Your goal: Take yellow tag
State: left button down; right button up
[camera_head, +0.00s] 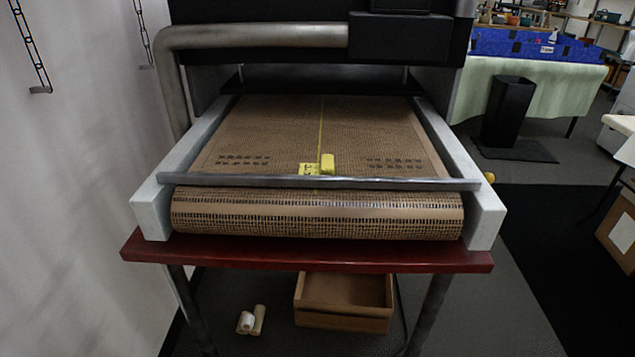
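A small flat yellow tag (308,169) with dark marks lies on the brown patterned sheet (260,130) of the machine, just behind the metal bar (320,183). A small raised yellow block (327,163) sits right beside it on the right. Which of the two is the task's tag I cannot tell for sure. A thin yellow line runs back along the sheet from them. Neither of my grippers shows in the head view.
The bar spans two pale side rails, with a brown roll (320,212) in front and a dark red board (310,254) below. A dark machine body overhangs the back. An open brown box (343,302) and small white rolls (252,320) lie on the floor underneath.

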aim_at(327, 167)
jog(key=u, duration=1.6)
jog(key=i, duration=0.75)
jog(key=z, duration=0.5)
